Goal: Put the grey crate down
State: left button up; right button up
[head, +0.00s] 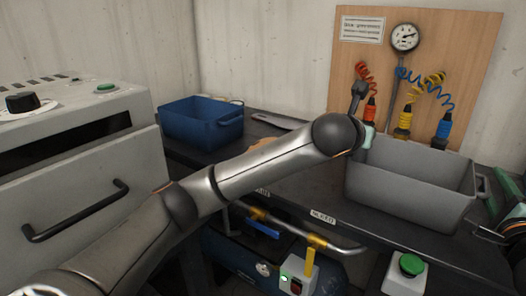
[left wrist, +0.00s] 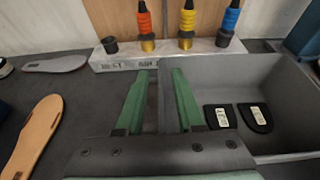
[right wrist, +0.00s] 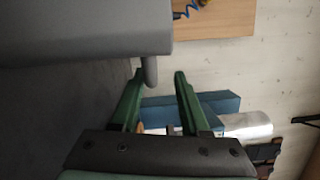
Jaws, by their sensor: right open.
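The grey crate (head: 405,200) appears to rest on the dark bench at the right of the head view, upright. Two black pads with white labels (left wrist: 255,118) lie inside it in the left wrist view. My left gripper (left wrist: 160,72) is open at the crate's left wall, its fingers appearing to straddle the rim; my arm mostly hides it in the head view. My right gripper (right wrist: 160,76) is open at the crate's right end. The crate's handle (right wrist: 149,72) is near and partly between its fingertips. It also shows at the head view's right edge (head: 505,208).
A blue bin (head: 202,125) stands at the back left of the bench. A tan sole (left wrist: 32,135) and a grey sole (left wrist: 55,64) lie left of the crate. A board (head: 415,70) with a gauge and coiled hoses stands behind. A green button box (head: 405,275) is in front.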

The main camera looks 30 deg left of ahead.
pick_arm(q)
jog(key=f, duration=0.2)
jog(key=d+f, duration=0.1)
jog(key=shift+s+f, duration=0.15)
jog(key=shift+f, duration=0.25)
pick_arm(e)
jog(key=shift+f, duration=0.4)
jog(key=shift+s+d, duration=0.15)
jog(key=shift+d, duration=0.15)
jog(key=shift+w+a, duration=0.25)
jog(key=shift+a, duration=0.3)
pick_arm(q)
jog(key=s+r, duration=0.2)
jog(key=s+a+r, duration=0.1)
jog(key=s+r, duration=0.3)
jog(key=s, duration=0.1)
jog(key=shift+a, duration=0.15)
pick_arm(e)
jog(key=shift+w+a, duration=0.1)
jog(key=shift+a, duration=0.05)
jog(key=shift+s+p, duration=0.3)
jog(key=shift+s, duration=0.25)
pick_arm(q)
jog(key=shift+s+r, duration=0.15)
jog(key=shift+r, duration=0.15)
pick_arm(e)
jog(key=shift+v, duration=3.5)
